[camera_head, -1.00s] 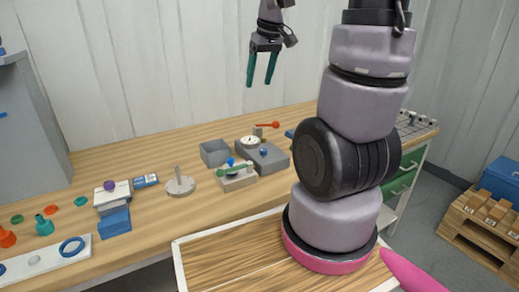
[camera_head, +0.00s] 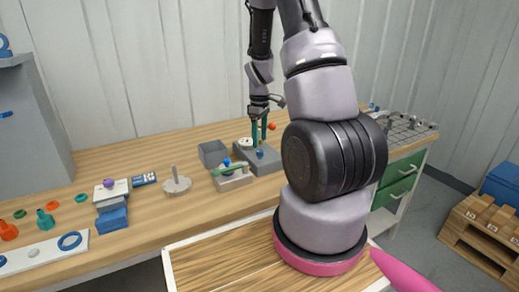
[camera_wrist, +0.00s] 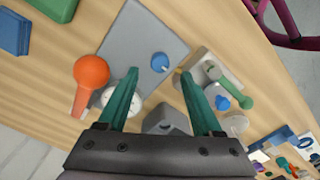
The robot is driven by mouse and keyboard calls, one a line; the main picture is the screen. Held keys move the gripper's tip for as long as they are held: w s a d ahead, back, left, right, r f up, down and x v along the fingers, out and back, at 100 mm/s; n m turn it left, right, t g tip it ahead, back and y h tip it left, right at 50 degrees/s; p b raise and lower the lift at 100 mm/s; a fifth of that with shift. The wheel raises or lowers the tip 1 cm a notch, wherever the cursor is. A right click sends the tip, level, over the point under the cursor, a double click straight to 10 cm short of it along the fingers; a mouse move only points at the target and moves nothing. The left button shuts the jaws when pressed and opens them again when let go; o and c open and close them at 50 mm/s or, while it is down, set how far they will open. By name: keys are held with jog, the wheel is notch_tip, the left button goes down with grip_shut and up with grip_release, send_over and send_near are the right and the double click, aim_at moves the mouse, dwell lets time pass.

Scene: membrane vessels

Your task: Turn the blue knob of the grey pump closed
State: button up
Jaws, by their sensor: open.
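The grey pump (camera_head: 268,165) is a flat grey block on the workbench, with a round white gauge (camera_head: 245,142) and an orange-red ball-ended lever (camera_head: 272,127). Its blue knob (camera_head: 260,154) is small and sits on the top face. In the wrist view the blue knob (camera_wrist: 160,62) shows a light mark and lies just beyond the gap between the fingertips. My gripper (camera_head: 259,142) points down over the pump, with its green fingers apart and nothing between them. The wrist view also shows my gripper (camera_wrist: 160,75). I cannot tell exactly how high the fingertips are above the knob.
A pale block with a green lever and its own blue knob (camera_wrist: 222,102) stands close beside the pump. A grey open bin (camera_head: 212,153) and a round base with a peg (camera_head: 176,184) are to the left.

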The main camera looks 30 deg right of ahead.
aim_at(260, 150)
jog(key=shift+f, duration=2.35)
grip_shut()
